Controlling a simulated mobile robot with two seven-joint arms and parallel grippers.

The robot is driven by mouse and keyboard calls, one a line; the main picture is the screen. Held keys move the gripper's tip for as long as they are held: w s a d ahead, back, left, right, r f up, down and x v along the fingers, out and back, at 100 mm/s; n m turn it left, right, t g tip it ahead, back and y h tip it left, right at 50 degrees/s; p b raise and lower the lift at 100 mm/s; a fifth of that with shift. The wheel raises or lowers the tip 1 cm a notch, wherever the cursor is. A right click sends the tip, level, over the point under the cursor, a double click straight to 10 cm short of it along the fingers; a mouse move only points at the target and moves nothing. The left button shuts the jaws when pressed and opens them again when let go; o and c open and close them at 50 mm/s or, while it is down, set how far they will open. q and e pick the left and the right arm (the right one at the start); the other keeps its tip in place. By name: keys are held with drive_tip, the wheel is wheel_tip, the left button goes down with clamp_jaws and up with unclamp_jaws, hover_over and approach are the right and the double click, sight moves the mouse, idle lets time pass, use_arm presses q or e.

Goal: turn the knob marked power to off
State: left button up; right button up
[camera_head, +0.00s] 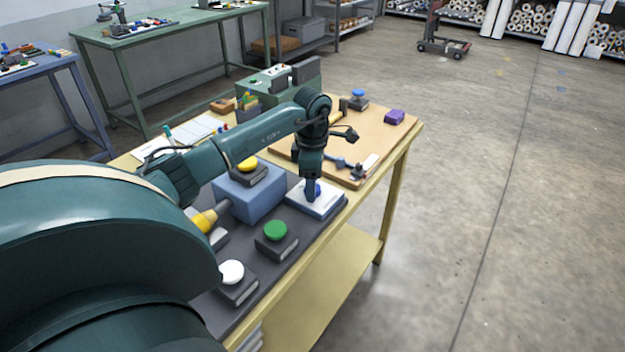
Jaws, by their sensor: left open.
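My left arm reaches in from the left, and my left gripper (312,186) points down over a white box (326,205) near the table's front edge. A small blue knob (316,188) on that box shows right at the fingertips, partly hidden by them. The jaws are open; I cannot tell whether they touch the knob. No marking is readable, so I cannot tell whether this is the power knob. My right gripper is not in view.
A wooden board (390,135) lies behind. The floor (510,230) to the right is clear.

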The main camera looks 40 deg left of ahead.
use_arm(q)
drive_tip(key=shift+c, duration=0.2)
drive_tip(key=c, duration=1)
drive_tip(key=shift+o, duration=0.2)
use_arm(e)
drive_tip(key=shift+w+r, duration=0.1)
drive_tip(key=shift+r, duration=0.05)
